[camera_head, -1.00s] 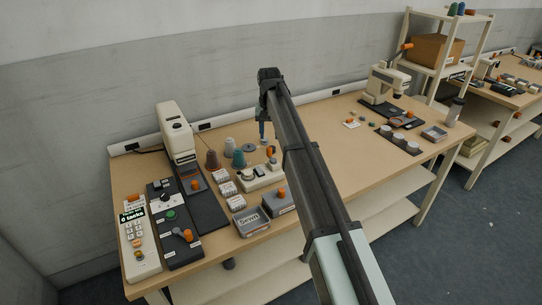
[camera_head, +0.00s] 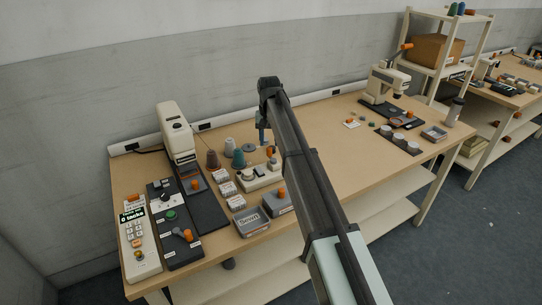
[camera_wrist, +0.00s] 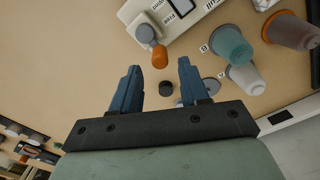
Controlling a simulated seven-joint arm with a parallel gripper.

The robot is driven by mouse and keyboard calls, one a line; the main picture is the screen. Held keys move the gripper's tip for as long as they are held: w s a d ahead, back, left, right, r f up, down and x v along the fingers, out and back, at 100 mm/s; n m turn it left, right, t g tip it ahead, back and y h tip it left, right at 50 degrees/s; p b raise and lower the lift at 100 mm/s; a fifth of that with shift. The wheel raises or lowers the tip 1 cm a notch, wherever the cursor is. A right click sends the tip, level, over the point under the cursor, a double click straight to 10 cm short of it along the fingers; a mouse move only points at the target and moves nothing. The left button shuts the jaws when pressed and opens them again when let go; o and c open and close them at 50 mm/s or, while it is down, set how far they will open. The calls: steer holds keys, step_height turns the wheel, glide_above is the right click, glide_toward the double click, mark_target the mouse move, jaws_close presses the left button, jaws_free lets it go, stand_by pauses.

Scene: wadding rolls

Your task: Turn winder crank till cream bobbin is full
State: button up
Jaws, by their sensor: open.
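The winder (camera_head: 262,179) is a cream box on the table, right of the labelled boxes. Its crank has a grey hub and an orange knob (camera_head: 270,150). In the wrist view the winder (camera_wrist: 188,12) is at the top, with the crank's orange knob (camera_wrist: 159,57) just beyond my fingertips. My gripper (camera_head: 262,136) is above the table behind the winder. In the wrist view my gripper (camera_wrist: 158,72) is open, its blue fingers apart and touching nothing. I cannot make out the cream bobbin or how full it is.
Thread cones (camera_head: 229,147) stand left of my gripper; a teal cone (camera_wrist: 234,45) is close to the right finger in the wrist view. A small dark cylinder (camera_wrist: 167,88) shows between the fingers. Grey boxes (camera_head: 251,222) stand in front of the winder.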

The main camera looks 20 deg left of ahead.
mark_target(269, 148)
steer(key=shift+f, duration=0.1)
steer(key=shift+f, duration=2.25)
steer(key=shift+c, duration=0.3)
steer(key=c, duration=0.7)
steer(key=shift+o, duration=0.2)
steer(key=shift+w+d, duration=0.25)
steer(key=shift+d, duration=0.2)
steer(key=shift+w+d, duration=0.2)
steer(key=shift+d, duration=0.25)
steer(key=shift+s+d, duration=0.2)
steer(key=shift+d, duration=0.75)
